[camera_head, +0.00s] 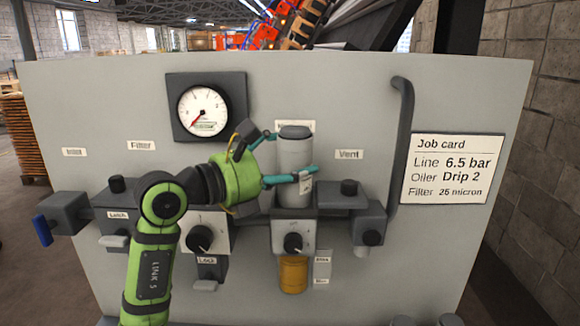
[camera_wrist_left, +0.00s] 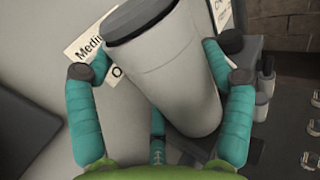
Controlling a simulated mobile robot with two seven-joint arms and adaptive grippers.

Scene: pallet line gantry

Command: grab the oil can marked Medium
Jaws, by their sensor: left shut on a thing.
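The oil can is a pale grey cylinder with a dark cap (camera_head: 295,158). It stands upright on the oiler block in the middle of the panel, below a label that its cap partly hides. In the left wrist view the can (camera_wrist_left: 170,70) lies between the teal fingers, and a label reading "Medi…" (camera_wrist_left: 88,45) shows behind it, partly covered. My left gripper (camera_head: 291,154) reaches in from the left and is shut around the can's sides. In the left wrist view my left gripper (camera_wrist_left: 160,103) has a finger on each side of it. My right gripper is not in view.
A pressure gauge (camera_head: 203,110) is up left of the can. A dark pipe (camera_head: 404,150) and a job card (camera_head: 453,170) are at right. Knobs and valve blocks line the panel, with an amber bowl (camera_head: 293,274) below the can. Cylinder tops (camera_head: 450,320) show at the bottom right.

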